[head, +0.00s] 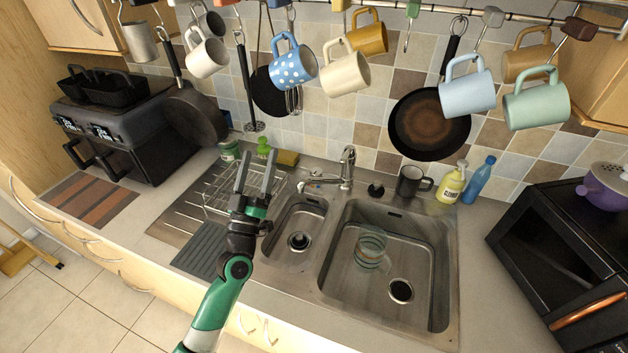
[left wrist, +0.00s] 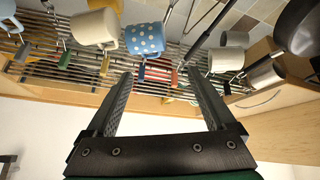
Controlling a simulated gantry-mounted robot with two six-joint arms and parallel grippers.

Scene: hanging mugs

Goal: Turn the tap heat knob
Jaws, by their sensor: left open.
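The chrome tap (head: 346,170) stands on the sink deck behind the two basins. Its upright body has a rounded top piece (head: 348,153), and its spout points left over the small basin. Small blue and red spots show near the spout; I cannot tell for sure which part is the heat knob. My left gripper (head: 257,160) is open and empty, above the drainer and left of the tap, touching nothing. In the left wrist view its open fingers (left wrist: 158,75) point up toward hanging mugs, and the tap is not seen. My right gripper is not in view.
Several mugs, including a blue dotted mug (head: 293,63), hang from a rail above. A wire rack (head: 218,192) stands on the drainer behind my left gripper. A black mug (head: 411,181) and a yellow bottle (head: 452,184) stand right of the tap. Glassware (head: 369,248) sits in the large basin.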

